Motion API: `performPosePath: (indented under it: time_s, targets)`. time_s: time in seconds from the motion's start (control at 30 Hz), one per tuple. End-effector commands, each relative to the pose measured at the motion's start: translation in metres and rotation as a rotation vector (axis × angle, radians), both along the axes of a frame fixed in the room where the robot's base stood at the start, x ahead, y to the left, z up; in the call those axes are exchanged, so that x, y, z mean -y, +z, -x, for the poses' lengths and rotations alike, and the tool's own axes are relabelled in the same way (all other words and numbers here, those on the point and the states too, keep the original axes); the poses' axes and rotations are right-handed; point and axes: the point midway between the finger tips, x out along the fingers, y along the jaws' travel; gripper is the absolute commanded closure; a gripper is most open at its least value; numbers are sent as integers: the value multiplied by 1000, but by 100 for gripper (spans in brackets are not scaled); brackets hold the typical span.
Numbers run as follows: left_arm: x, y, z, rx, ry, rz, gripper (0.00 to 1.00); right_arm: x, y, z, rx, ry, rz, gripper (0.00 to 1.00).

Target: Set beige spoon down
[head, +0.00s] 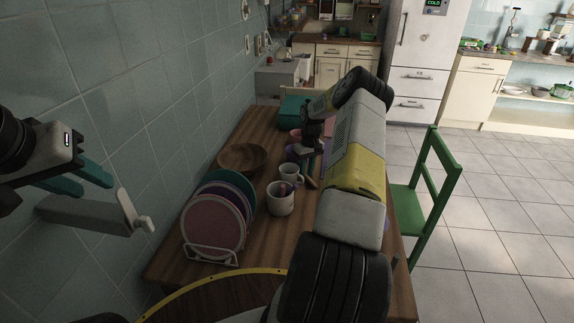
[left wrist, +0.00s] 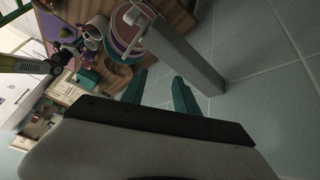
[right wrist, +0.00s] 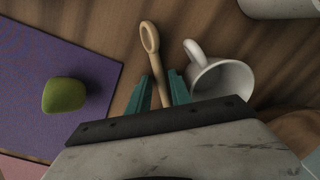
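The beige spoon (right wrist: 151,42) shows in the right wrist view with its bowl end pointing away from my gripper. Its handle lies between the fingers of my right gripper (right wrist: 160,82), which are drawn in close and appear shut on it. In the head view, my right gripper (head: 311,168) is over the table beside the white mugs, and the beige spoon (head: 312,183) shows only as a small patch. I cannot tell whether the spoon touches the table. My left gripper (left wrist: 158,80) is open and empty, off to the left near the tiled wall.
A white mug (right wrist: 222,78) lies close right of the spoon. A purple mat (right wrist: 85,80) with a green fruit (right wrist: 64,95) is on the left. The wooden table (head: 262,235) also holds a wooden bowl (head: 243,157) and racked plates (head: 213,225). A green chair (head: 425,200) stands right.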

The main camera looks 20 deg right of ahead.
Motion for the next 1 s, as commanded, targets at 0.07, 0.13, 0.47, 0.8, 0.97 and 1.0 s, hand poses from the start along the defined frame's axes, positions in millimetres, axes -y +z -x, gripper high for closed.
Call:
performPosePath:
  time_s: [0.07, 0.13, 0.47, 0.8, 0.97, 1.0]
  targets:
    - [0, 0, 0, 0, 0, 0, 64, 0, -3, 0, 0, -1, 0, 75]
    - [0, 0, 0, 0, 0, 0, 64, 0, -3, 0, 1, -1, 0, 75]
    - [0, 0, 0, 0, 0, 0, 64, 0, -3, 0, 0, 0, 0, 100]
    - [0, 0, 0, 0, 0, 0, 64, 0, -2, 1, 0, 0, 0, 100]
    - [0, 0, 0, 0, 0, 0, 64, 1, 5, 7, 0, 0, 1, 100]
    - [0, 0, 0, 0, 0, 0, 64, 1, 8, 9, 0, 0, 1, 100]
